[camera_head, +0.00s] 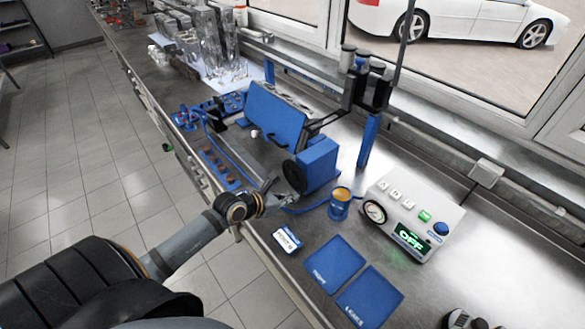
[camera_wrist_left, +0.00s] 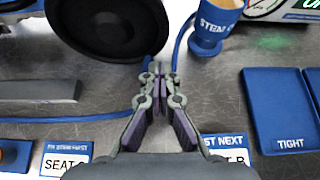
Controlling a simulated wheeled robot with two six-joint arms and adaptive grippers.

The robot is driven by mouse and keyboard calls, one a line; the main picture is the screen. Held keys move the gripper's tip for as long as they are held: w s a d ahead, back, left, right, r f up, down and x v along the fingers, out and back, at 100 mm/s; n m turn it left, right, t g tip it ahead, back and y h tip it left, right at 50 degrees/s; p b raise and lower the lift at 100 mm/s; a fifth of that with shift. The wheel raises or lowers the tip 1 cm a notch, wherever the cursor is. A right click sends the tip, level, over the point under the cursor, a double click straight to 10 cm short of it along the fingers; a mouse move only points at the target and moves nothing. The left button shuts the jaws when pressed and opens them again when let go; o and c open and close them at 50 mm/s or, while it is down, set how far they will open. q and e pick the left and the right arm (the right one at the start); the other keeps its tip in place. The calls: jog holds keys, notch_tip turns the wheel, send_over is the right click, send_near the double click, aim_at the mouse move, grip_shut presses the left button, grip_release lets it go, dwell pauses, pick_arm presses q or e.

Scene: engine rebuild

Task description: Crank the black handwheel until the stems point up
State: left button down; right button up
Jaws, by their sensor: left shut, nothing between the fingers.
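The black handwheel (camera_head: 294,178) is a dark disc on the front face of a blue box (camera_head: 318,163), beside the blue tilted fixture (camera_head: 275,118). In the left wrist view the handwheel (camera_wrist_left: 105,24) fills the top left, partly cut off. My left gripper (camera_head: 283,198) is just in front of and below the wheel; its fingertips (camera_wrist_left: 160,70) are together and empty, close to the wheel's lower right edge. I cannot tell whether they touch it. I cannot make out which way the stems point. My right gripper is not in view.
A cup (camera_head: 340,204) labelled for stems stands right of the wheel, near a white control box (camera_head: 412,215) with a green OFF display. Blue mats (camera_head: 335,264) and a label card (camera_head: 287,241) lie in front. A blue strip with brown pieces (camera_head: 220,167) lies left.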

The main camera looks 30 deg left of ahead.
pick_arm(q)
jog(key=shift+a+f, duration=0.15)
jog(key=shift+f, duration=0.25)
jog(key=shift+w, duration=0.1)
jog(key=shift+a+f+b, duration=0.25)
jog(key=shift+f+b, duration=0.05)
jog(key=shift+b, duration=0.05)
jog(key=shift+w, duration=0.1)
jog(key=shift+a+f, duration=0.25)
jog(key=shift+f, duration=0.05)
jog(key=shift+w+a, duration=0.1)
jog(key=shift+a+f+b, duration=0.15)
jog(key=shift+b, duration=0.2)
jog(key=shift+w+a+f, duration=0.1)
jog(key=shift+w+a, duration=0.05)
jog(key=shift+a, duration=0.1)
jog(key=shift+a+f, duration=0.1)
